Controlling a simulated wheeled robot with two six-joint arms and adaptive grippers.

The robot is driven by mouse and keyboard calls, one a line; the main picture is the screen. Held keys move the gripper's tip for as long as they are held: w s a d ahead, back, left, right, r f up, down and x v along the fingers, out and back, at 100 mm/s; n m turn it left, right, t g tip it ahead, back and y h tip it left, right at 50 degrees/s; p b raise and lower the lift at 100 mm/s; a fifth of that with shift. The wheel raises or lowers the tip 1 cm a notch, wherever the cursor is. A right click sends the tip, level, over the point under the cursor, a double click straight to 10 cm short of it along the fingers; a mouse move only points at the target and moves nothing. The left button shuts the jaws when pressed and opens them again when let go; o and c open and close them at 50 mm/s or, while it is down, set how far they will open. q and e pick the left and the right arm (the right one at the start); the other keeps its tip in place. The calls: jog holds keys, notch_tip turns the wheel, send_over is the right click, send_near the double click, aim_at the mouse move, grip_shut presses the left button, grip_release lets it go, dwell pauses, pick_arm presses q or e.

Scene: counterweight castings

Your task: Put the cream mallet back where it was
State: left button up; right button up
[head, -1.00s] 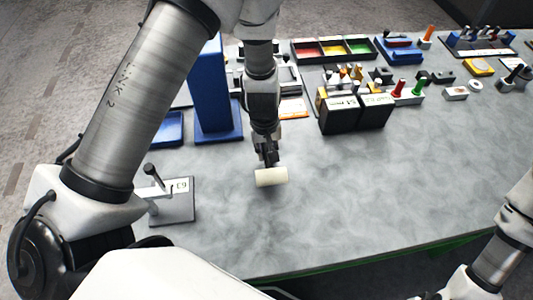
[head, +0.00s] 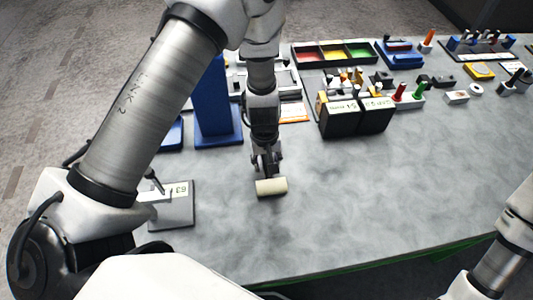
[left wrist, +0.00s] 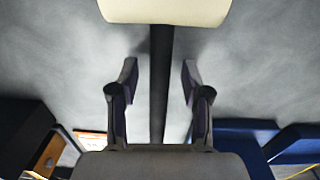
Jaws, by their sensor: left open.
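The cream mallet's head (head: 271,187) is at the front of the grey table, and appears to rest on it with its shadow close beneath. In the left wrist view its cream head (left wrist: 165,10) is at the top edge, and its dark handle (left wrist: 161,85) runs down between my fingers. My left gripper (head: 267,170) is open just behind the head. Its fingers (left wrist: 160,80) stand on both sides of the handle, with a gap each side. The handle's far end is hidden by the gripper body. My right gripper is out of view; only part of that arm shows.
A grey plate marked 63 (head: 178,212) with a dark lever lies left of the mallet. A blue upright stand (head: 214,100) is behind it. Black blocks (head: 340,117) and several small parts fill the back right. The table's front right (head: 390,190) is clear.

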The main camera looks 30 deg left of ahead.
pick_arm(q)
notch_tip(320, 180, up, 12)
jog(key=shift+a+b, duration=0.2)
jog(key=shift+b, duration=0.15)
jog(key=shift+s, duration=0.1)
